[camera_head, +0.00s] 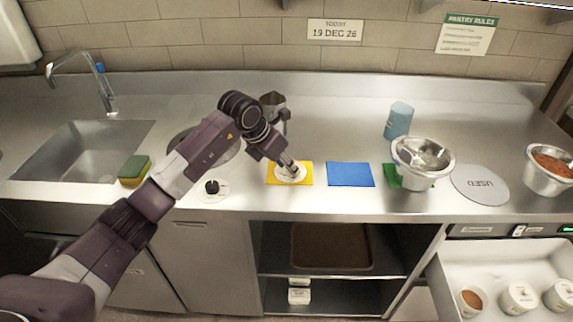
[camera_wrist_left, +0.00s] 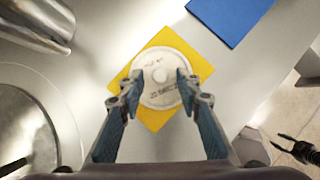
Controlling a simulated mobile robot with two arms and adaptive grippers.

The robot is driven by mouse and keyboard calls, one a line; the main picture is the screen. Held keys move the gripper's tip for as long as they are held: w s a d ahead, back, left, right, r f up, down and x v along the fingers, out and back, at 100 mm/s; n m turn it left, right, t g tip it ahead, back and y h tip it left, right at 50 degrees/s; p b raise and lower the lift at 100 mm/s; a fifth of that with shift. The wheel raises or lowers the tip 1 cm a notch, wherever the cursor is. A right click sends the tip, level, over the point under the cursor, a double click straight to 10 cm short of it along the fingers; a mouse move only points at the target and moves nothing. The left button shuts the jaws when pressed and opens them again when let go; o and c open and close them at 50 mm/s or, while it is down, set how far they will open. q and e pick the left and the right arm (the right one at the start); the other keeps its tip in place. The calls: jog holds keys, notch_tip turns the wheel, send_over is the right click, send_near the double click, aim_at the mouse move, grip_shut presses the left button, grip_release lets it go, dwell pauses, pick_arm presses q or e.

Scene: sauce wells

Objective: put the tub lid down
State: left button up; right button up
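The tub lid (camera_head: 291,179) is a round white disc with a small raised centre and printed text. It lies flat on the yellow mat (camera_head: 272,180) on the steel counter; both also show in the left wrist view, the lid (camera_wrist_left: 161,98) inside the mat's edges (camera_wrist_left: 198,64). My left gripper (camera_head: 291,167) is just above the lid. In the left wrist view its fingers (camera_wrist_left: 158,80) are apart on either side of the lid's centre, with nothing pinched between them. A dark claw-like part (camera_wrist_left: 298,149), possibly my right gripper, shows at the lower right there.
A blue mat (camera_head: 350,174) lies bare to the right. A steel bowl (camera_head: 422,162) sits on a green mat, near a grey "USED" disc (camera_head: 481,185). An open drawer (camera_head: 455,268) holds tubs, one lidless (camera_head: 469,302).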

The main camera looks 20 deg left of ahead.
pick_arm(q)
jog(key=shift+r, duration=0.1)
jog(key=shift+r, duration=0.15)
jog(key=b+v, duration=0.1)
jog(key=v, duration=1)
jog(key=shift+s+r+b, duration=0.25)
jog(key=shift+r+b, duration=0.05)
jog(key=shift+b, duration=0.1)
jog(key=shift+a, duration=0.1)
jog(key=shift+f, duration=0.1)
